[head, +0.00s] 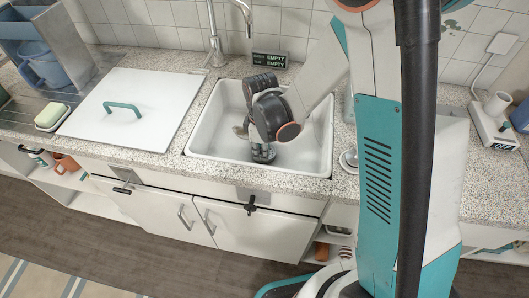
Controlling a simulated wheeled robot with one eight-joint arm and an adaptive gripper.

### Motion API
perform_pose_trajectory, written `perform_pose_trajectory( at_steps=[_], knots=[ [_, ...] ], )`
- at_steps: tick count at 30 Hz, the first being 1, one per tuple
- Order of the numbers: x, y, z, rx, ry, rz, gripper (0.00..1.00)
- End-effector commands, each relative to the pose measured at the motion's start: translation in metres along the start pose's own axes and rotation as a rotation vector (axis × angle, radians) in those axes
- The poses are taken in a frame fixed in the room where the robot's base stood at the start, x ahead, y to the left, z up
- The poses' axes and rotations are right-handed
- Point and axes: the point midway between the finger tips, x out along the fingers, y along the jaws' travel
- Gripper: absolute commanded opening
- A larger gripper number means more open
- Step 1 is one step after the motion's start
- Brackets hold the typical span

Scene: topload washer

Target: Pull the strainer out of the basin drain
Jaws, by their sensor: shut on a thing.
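The white basin (205,134) is set into the speckled counter. My arm reaches down into it, and my gripper (263,156) is low over the basin floor, pointing down. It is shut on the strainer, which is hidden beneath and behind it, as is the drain. I cannot tell whether the strainer is seated or lifted. A small tan object (240,131) shows in the basin just left of my wrist, partly covered by it.
A white lid with a green handle (122,107) lies left of the basin. A tap (215,48) stands behind it, beside a sign reading EMPTY (269,59). A small round metal item (349,159) is at the basin's right edge. A soap bar (51,115) sits far left.

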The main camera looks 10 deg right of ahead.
Motion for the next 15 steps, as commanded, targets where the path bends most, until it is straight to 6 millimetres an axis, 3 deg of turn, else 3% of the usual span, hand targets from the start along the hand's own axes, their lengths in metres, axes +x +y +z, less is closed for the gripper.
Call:
perform_pose_trajectory(
  at_steps=[15],
  knots=[
    [-0.017, 0.0, 0.0, 0.0, 0.0, 0.0, 0.0]
  ],
)
